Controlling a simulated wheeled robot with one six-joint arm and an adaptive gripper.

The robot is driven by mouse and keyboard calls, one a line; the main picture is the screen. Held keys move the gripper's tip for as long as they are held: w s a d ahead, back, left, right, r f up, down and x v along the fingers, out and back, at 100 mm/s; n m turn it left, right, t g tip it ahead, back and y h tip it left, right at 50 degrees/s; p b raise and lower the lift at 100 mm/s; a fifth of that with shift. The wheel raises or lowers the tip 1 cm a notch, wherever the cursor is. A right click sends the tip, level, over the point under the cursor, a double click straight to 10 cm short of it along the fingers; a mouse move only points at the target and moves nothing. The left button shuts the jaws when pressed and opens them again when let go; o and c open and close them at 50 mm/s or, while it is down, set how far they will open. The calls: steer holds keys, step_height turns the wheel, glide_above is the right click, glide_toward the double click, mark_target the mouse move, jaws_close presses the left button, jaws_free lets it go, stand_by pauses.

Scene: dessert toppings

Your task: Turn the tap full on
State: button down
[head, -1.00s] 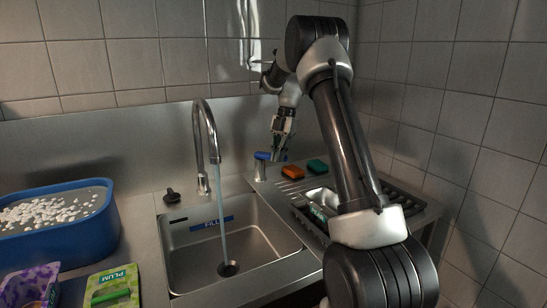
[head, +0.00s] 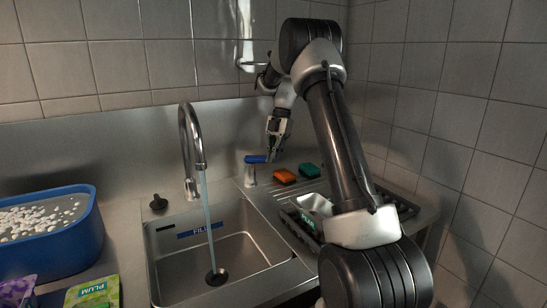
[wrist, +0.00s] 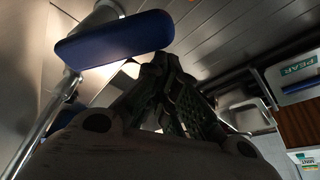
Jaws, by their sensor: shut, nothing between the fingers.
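The tap's curved steel spout (head: 190,140) rises behind the sink, and a stream of water (head: 207,215) runs from it into the basin. The tap's blue lever (head: 256,159) sits on a metal post to the right of the spout. In the wrist view the blue lever (wrist: 115,40) is large and close, at the upper left. My gripper (head: 271,155) is shut and empty, pointing down just right of the lever. In the wrist view its fingertips (wrist: 160,65) are together beside the lever's right end; I cannot tell whether they touch it.
An orange sponge (head: 284,176) and a green sponge (head: 309,170) lie right of the lever. A drying rack (head: 292,222) with a metal tub stands right of the sink basin (head: 235,262).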

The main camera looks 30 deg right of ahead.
steer(key=shift+w+d+r, duration=0.1)
steer(key=shift+d, duration=0.05)
steer(key=w+d, duration=0.5)
steer(key=d, duration=0.6)
steer(key=shift+w+r, duration=0.2)
steer(key=shift+r, duration=0.25)
